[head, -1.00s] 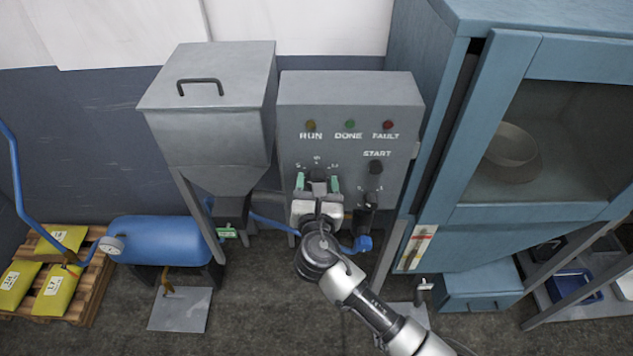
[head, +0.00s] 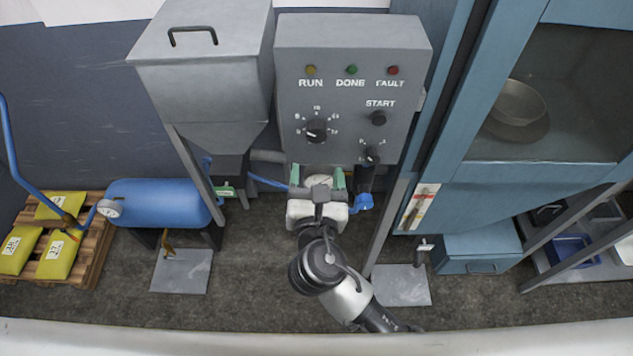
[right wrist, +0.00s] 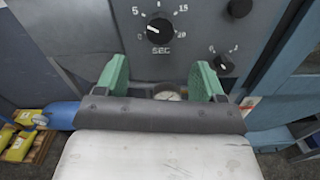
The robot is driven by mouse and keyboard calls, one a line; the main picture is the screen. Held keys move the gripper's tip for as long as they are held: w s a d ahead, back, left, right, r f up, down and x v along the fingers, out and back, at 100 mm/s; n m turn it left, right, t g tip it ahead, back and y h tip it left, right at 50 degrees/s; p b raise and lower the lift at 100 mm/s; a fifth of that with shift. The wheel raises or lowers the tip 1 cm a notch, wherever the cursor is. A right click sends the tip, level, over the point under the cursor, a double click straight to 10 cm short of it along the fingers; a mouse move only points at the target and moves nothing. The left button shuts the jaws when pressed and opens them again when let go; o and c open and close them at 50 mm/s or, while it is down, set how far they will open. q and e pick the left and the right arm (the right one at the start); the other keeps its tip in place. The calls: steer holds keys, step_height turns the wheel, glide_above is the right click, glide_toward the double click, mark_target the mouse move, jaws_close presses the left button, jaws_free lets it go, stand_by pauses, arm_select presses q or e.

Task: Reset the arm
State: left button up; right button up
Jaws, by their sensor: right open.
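My right gripper (head: 318,178) is in front of the lower part of the grey control box (head: 350,60). Its two green fingers stand apart with nothing between them in the right wrist view (right wrist: 163,80). In that view the black timer dial (right wrist: 160,31), marked SEC, is above and beyond the fingers, apart from them. The same dial (head: 316,130) shows in the head view above the gripper. A smaller black knob (head: 372,155) is to the right, and the START button (head: 378,118) is above it. My left gripper is not in view.
A grey hopper (head: 200,75) stands left of the box. A blue tank (head: 160,203) and yellow bags (head: 58,255) on a pallet (head: 95,270) are further left. A blue cabinet (head: 450,190) with a bowl (head: 518,102) behind glass stands right.

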steer(key=shift+s, duration=0.35)
